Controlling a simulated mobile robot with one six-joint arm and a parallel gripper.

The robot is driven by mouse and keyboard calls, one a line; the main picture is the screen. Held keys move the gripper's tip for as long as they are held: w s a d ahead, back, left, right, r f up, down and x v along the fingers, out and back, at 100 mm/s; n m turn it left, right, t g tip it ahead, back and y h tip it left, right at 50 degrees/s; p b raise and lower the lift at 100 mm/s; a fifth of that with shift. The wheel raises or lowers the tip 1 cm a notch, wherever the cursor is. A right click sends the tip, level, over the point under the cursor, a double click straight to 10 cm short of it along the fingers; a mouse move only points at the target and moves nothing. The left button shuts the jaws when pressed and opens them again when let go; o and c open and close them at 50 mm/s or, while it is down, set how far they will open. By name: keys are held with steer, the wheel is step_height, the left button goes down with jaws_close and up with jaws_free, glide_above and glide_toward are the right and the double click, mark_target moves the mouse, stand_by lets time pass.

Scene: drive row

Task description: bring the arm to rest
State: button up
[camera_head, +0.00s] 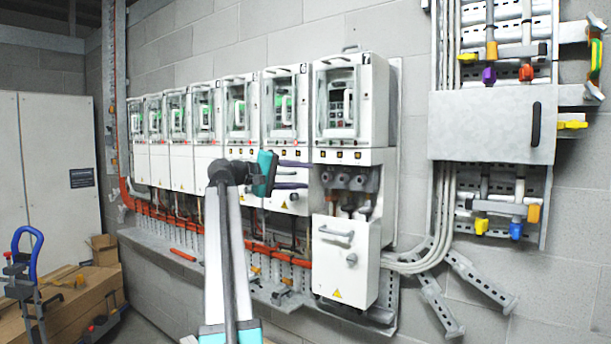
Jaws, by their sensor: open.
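My arm rises from the bottom middle of the view as a pale link with a dark joint at its top. At its end, beside a teal and black wrist part, is my gripper (298,175). Its two dark fingers point right and stand apart, with nothing seen between them. It is in front of the lower part of a white drive cabinet (285,107), left of the largest, nearest drive cabinet (376,104). I cannot tell how far the fingers are from the cabinets.
A row of drive cabinets runs along the block wall. A grey box (480,130) with a dark handle hangs at the right. Slotted metal brackets (432,290) stick out below it.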

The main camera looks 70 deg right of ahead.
steer(key=shift+w+a+r, duration=0.1)
steer(key=shift+w+a, duration=0.25)
steer(key=shift+a, duration=0.1)
stand_by(0.3)
